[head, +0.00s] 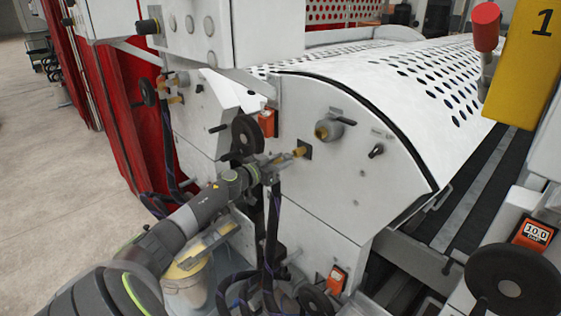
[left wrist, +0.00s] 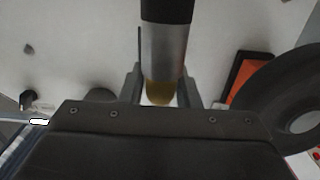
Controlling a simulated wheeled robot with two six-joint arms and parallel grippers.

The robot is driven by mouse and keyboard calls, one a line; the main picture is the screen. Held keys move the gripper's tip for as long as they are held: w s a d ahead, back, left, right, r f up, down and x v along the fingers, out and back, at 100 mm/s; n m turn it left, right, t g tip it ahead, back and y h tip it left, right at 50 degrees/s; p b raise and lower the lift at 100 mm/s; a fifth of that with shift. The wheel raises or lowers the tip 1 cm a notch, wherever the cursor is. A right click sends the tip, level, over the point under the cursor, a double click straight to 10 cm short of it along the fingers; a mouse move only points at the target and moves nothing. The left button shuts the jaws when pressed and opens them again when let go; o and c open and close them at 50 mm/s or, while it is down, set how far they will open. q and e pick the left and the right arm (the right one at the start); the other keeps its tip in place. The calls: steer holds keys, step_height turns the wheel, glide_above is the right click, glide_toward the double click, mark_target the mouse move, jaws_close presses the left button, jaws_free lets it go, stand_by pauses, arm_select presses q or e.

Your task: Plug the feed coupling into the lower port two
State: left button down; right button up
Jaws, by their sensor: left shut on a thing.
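My left gripper (head: 272,168) is shut on the feed coupling beside the white end panel of the machine. In the left wrist view the coupling (left wrist: 164,55) is a silver sleeve with a black hose end and a brass tip, between the fingers (left wrist: 162,88). In the head view the coupling is small and mostly hidden by the gripper. A brass port (head: 299,152) on a dark square plate sits just right of the gripper; I cannot tell whether the coupling touches it. A larger brass port (head: 322,131) sits above right. I cannot read which port is two. My right gripper is out of view.
A black handwheel (head: 247,135) and an orange box (head: 267,122) are close above the gripper. Dark hoses (head: 272,225) hang below it. Another orange box (head: 337,279) is lower on the panel. A perforated white cover (head: 410,80) lies behind. Open floor (head: 40,150) is at left.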

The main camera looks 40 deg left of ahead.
arm_select(q)
steer(key=shift+w+d+p, duration=0.1)
steer(key=shift+w+p, duration=0.35)
steer(key=shift+w, duration=0.9)
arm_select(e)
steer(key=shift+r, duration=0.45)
arm_select(q)
steer(key=c, duration=1)
jaws_free()
steer(key=shift+s, duration=0.1)
steer(key=shift+s, duration=0.1)
